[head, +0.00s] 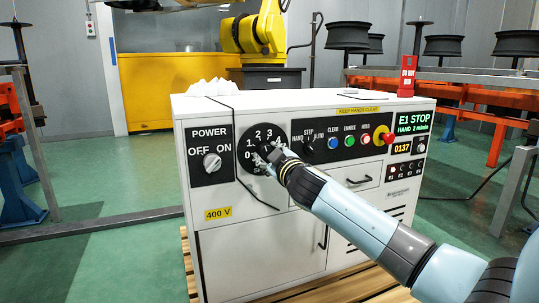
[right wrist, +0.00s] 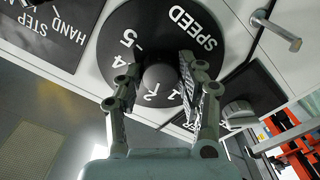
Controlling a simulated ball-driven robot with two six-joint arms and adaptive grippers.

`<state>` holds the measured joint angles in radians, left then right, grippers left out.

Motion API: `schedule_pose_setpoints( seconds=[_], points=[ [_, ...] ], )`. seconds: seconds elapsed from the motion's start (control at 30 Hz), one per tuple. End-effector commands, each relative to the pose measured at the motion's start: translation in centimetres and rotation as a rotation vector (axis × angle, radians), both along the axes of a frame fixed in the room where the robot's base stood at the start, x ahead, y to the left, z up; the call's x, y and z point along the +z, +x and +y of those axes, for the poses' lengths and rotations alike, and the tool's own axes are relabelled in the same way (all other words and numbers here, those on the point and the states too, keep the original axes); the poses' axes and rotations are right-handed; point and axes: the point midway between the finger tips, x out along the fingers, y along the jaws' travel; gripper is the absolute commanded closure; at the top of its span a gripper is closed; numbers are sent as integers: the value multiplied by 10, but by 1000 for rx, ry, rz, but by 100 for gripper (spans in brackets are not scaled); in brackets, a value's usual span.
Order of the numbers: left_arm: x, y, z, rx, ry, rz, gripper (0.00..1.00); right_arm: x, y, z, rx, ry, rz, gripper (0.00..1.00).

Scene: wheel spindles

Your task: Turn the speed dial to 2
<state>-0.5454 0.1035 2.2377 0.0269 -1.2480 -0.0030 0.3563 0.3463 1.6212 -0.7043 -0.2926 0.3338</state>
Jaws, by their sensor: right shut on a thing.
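The speed dial (head: 258,138) is a round black plate with white numbers on the front of the white control cabinet. In the head view 0, 1, 2 and 3 show on its left and top. In the right wrist view the dial plate (right wrist: 150,30) shows the word SPEED and several numbers. Its dark round knob (right wrist: 161,86) sits between the two fingers of my right gripper (right wrist: 161,68), which is shut on it. I cannot make out where the knob points. My left gripper is not in view.
Left of the dial is the POWER switch (head: 212,162); right are the HAND/STEP/AUTO selector (head: 307,144), coloured buttons and a red emergency stop (head: 383,136). A display (head: 415,122) reads E1 STOP, HAND 2 m/min. A red tag block (head: 408,77) stands on the cabinet top.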

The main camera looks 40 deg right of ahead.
Motion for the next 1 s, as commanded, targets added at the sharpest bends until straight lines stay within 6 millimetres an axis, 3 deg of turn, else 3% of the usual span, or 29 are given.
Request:
schedule_pose_setpoints(
  seconds=[0.23, 0.27, 0.43, 0.77, 1.0],
  points=[
    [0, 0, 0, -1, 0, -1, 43, -2, 0, 1, 2, 2, 1, 94],
    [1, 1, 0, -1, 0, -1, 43, -2, 0, 1, 2, 2, 1, 59],
    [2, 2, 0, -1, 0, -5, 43, -1, 0, 1, 1, 2, 0, 38],
    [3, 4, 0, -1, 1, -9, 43, -1, -5, 1, 2, 1, 1, 38],
    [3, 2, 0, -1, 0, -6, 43, -3, -48, 12, 2, 1, 3, 38]
  ],
)
